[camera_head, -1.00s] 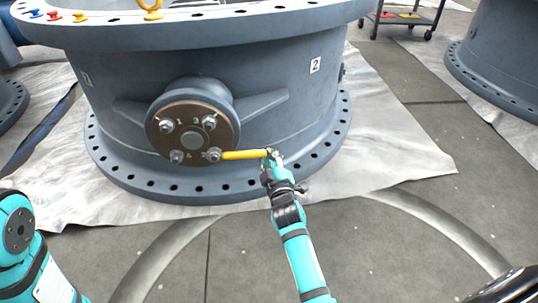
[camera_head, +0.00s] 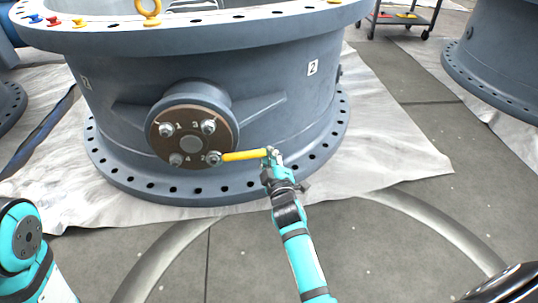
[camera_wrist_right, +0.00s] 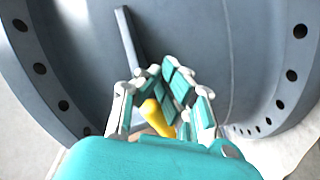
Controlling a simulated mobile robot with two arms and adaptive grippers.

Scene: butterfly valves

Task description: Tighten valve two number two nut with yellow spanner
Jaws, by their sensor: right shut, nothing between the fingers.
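Valve two is the large grey-blue ring body (camera_head: 270,105) with a white "2" label (camera_head: 312,68). On its front is a round brown flange plate (camera_head: 192,143) with numbered nuts. The yellow spanner (camera_head: 243,156) lies nearly level, its left end at the lower-right nut (camera_head: 213,158), beside a mark that looks like 2. My right gripper (camera_head: 271,156) is shut at the spanner's right end, with nothing gripped. In the right wrist view, the yellow handle (camera_wrist_right: 156,116) shows among its fingers, partly hidden. My left arm shows at lower left; its gripper is out of view.
Blue, red and yellow pieces (camera_head: 53,20) and a yellow eyebolt (camera_head: 149,10) are on the valve's top rim. A dark cart (camera_head: 403,19) stands at the back. Another valve (camera_head: 497,60) stands at right. Bare floor (camera_head: 400,240) lies in front.

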